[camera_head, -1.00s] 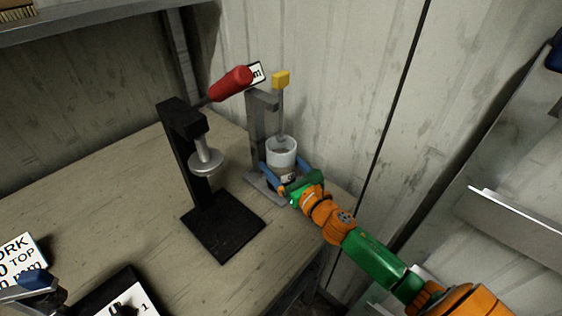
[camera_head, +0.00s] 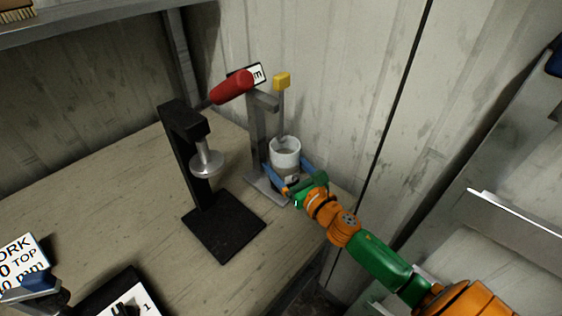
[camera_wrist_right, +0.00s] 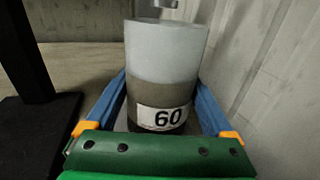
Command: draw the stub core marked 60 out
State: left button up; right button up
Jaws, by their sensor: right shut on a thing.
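The stub core marked 60 (camera_wrist_right: 165,95) stands upright in the right wrist view, its top part pale and its lower part grey-brown with a white label. It also shows in the head view (camera_head: 285,154), by the grey stand with the yellow-knobbed rod (camera_head: 282,82). My right gripper (camera_head: 287,178) is shut on it, with a blue finger on each side; they also flank it in the right wrist view (camera_wrist_right: 163,105). The core's bottom is hidden behind the green palm. My left gripper (camera_head: 35,286) shows only partly at the lower left edge; its jaws are unclear.
A white sign (camera_head: 22,262) and a dark tray (camera_head: 122,298) lie at the front left. The corrugated wall (camera_head: 350,90) is close behind the core.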

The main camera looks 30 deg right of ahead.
aim_at(298, 169)
jog(key=shift+s+d+r, duration=0.1)
jog(key=shift+s+d, duration=0.05)
jog(key=shift+s, duration=0.35)
jog(key=shift+s+d, duration=0.15)
jog(key=shift+s, duration=0.3)
jog(key=shift+s+d+b, duration=0.15)
jog(key=shift+s+d, duration=0.2)
jog(key=shift+s, duration=0.6)
jog(key=shift+s+d+b, duration=0.1)
jog(key=shift+s+d, duration=0.2)
jog(key=shift+s, duration=0.7)
jog(key=shift+s+d+b, duration=0.15)
jog(key=shift+s+d, duration=0.2)
jog(key=shift+s, duration=0.6)
jog(key=shift+s+d+b, duration=0.2)
jog(key=shift+s+d, duration=0.05)
jog(key=shift+s, duration=0.55)
jog(key=shift+s+d+b, duration=0.2)
jog(key=shift+s, duration=0.55)
jog(key=shift+s+d+b, duration=0.2)
jog(key=shift+s+d, duration=0.05)
jog(key=shift+s, duration=0.55)
notch_tip(298, 169, up, 5)
jog(key=p, duration=0.5)
